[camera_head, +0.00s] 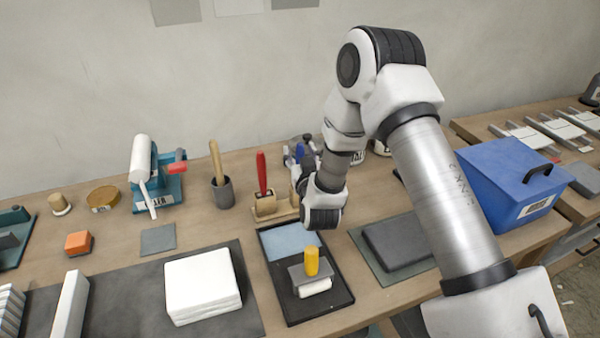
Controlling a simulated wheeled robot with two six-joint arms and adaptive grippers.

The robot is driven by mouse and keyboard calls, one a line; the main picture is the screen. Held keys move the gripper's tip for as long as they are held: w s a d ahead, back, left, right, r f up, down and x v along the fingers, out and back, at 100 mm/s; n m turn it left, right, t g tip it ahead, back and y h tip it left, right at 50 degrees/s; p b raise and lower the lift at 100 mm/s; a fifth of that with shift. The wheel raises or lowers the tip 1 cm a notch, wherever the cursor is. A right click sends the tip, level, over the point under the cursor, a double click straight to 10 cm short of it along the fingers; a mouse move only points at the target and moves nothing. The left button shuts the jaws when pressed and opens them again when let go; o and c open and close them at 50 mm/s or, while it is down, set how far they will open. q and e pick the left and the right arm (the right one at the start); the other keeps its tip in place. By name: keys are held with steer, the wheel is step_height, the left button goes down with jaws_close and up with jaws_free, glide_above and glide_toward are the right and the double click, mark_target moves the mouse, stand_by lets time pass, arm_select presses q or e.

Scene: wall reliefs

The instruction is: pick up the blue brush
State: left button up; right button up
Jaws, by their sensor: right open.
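A small upright blue handle, likely the blue brush (299,152), shows at the back of the table, just behind my right gripper. Its lower part is hidden by the gripper. My right gripper (305,175) is open, over the wooden stand (285,216) that holds the red-handled brush (262,174). The fingers are small and partly hidden by my wrist, and I cannot tell if they touch the blue brush. My left gripper is out of view.
A black tray (289,306) with a yellow-handled block (311,262) lies in front. A dark cup (222,193) with a wooden tool stands left of the brushes. A blue bin (512,185) stands right. White slabs (203,284) lie on a dark mat.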

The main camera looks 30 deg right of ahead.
steer(key=shift+w+d, duration=0.1)
steer(key=shift+w, duration=0.05)
jaws_close()
steer(key=shift+r, duration=0.1)
